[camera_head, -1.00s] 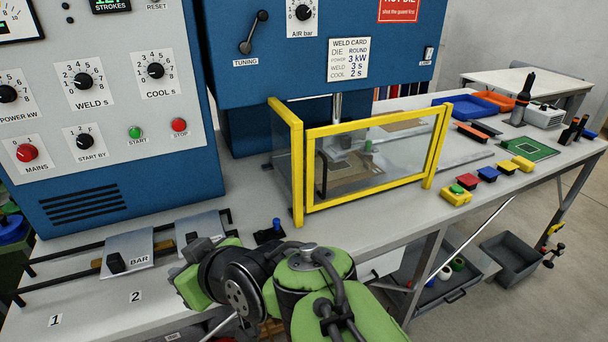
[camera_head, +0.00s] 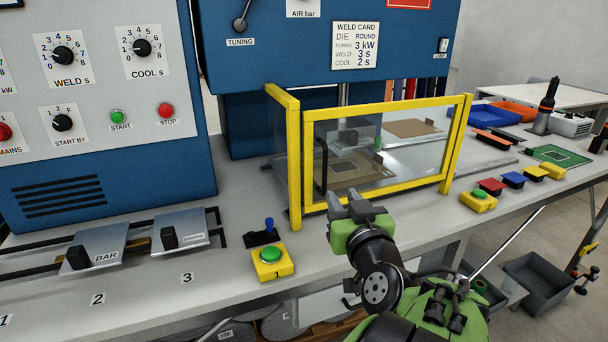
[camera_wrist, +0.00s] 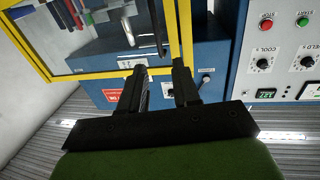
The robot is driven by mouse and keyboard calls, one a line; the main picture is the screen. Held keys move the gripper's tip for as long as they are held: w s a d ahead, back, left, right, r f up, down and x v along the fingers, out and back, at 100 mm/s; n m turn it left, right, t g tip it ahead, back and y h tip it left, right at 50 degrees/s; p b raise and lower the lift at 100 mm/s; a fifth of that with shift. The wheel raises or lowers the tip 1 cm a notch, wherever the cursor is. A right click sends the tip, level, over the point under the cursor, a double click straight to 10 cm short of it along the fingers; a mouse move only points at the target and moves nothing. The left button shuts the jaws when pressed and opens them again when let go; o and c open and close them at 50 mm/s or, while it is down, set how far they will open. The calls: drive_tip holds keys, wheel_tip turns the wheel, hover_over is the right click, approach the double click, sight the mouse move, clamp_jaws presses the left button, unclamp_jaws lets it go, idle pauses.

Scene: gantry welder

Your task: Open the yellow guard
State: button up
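The yellow guard (camera_head: 380,196) is a clear panel in a yellow frame on the bench, in front of the blue welder. Its door looks shut against the left post. A black upright handle (camera_head: 320,165) is at the door's left side. My gripper (camera_head: 354,201) is in front of the guard's lower edge, right of the handle, and looks apart from it. In the wrist view my gripper (camera_wrist: 158,66) has its two fingers spread with nothing between them. The yellow frame (camera_wrist: 173,30) and a dark curved bar, probably the handle (camera_wrist: 160,30), are just beyond the fingertips.
A yellow button box (camera_head: 270,262) and a blue-topped lever (camera_head: 268,228) stand left of my gripper. Another button box (camera_head: 479,200) sits to the right. The control cabinet (camera_head: 100,120) stands at left. The bench strip before the guard is mostly clear.

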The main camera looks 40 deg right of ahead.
drive_tip(key=p, duration=0.8)
approach(325, 164)
drive_tip(key=w, duration=0.1)
drive_tip(key=p+x, duration=0.2)
drive_tip(key=x, duration=0.1)
drive_tip(key=p+x, duration=0.6)
drive_tip(key=shift+d+r, duration=0.25)
drive_tip(key=shift+d, duration=0.1)
drive_tip(key=shift+w+d+f, duration=0.1)
drive_tip(key=shift+w+f, duration=0.1)
clamp_jaws()
